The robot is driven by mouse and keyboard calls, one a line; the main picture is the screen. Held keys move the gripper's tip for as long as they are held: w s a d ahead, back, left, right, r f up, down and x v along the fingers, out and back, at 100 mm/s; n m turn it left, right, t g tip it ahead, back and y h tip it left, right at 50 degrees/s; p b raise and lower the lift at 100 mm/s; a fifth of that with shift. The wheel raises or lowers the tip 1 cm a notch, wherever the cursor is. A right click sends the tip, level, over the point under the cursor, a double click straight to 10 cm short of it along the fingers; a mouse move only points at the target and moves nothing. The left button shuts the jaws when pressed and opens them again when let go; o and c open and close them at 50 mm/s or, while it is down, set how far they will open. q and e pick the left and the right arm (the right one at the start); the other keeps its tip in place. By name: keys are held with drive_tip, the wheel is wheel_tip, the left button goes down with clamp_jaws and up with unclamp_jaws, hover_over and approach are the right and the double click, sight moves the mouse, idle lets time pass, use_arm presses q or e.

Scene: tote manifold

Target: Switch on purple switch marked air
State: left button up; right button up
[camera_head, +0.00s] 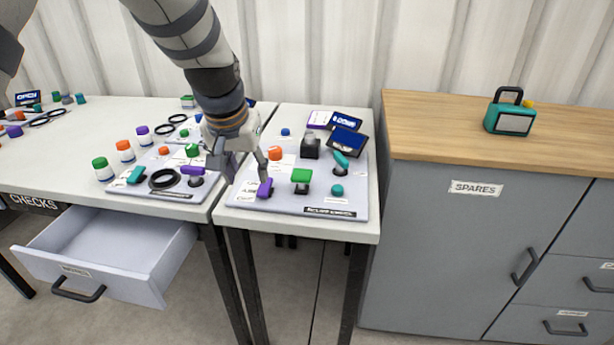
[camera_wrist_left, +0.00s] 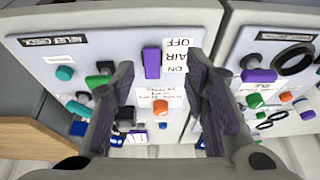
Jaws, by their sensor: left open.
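The purple switch (camera_head: 265,188) sits at the front left of the right-hand panel. In the left wrist view the purple switch (camera_wrist_left: 152,63) stands beside a white label (camera_wrist_left: 177,57) reading OFF, AIR and ON, upside down. My left gripper (camera_head: 240,172) is above the panel's left edge, with one finger close to the switch. In the left wrist view its open fingers (camera_wrist_left: 160,66) lie on either side of the switch and label, with nothing held. I cannot tell whether a finger touches the switch. My right gripper is not in view.
On the same panel are a green switch (camera_head: 302,176), an orange knob (camera_head: 275,153), a teal button (camera_head: 337,190) and a teal lever (camera_head: 341,160). Another panel (camera_head: 150,188) lies left across a gap. A drawer (camera_head: 110,250) hangs open below. A wooden-topped cabinet (camera_head: 450,120) stands right.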

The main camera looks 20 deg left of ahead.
sight(264, 186)
use_arm(q)
wheel_tip(264, 186, up, 4)
drive_tip(key=w, duration=0.2)
drive_tip(key=x, duration=0.4)
drive_tip(key=b+x, duration=0.1)
drive_tip(key=x, duration=0.3)
drive_tip(key=b+x, duration=0.1)
drive_tip(key=x, duration=0.3)
drive_tip(key=shift+d, duration=0.4)
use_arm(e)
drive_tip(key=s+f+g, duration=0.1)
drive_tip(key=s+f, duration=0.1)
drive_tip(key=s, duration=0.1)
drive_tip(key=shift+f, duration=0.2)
use_arm(q)
drive_tip(key=shift+r, duration=0.1)
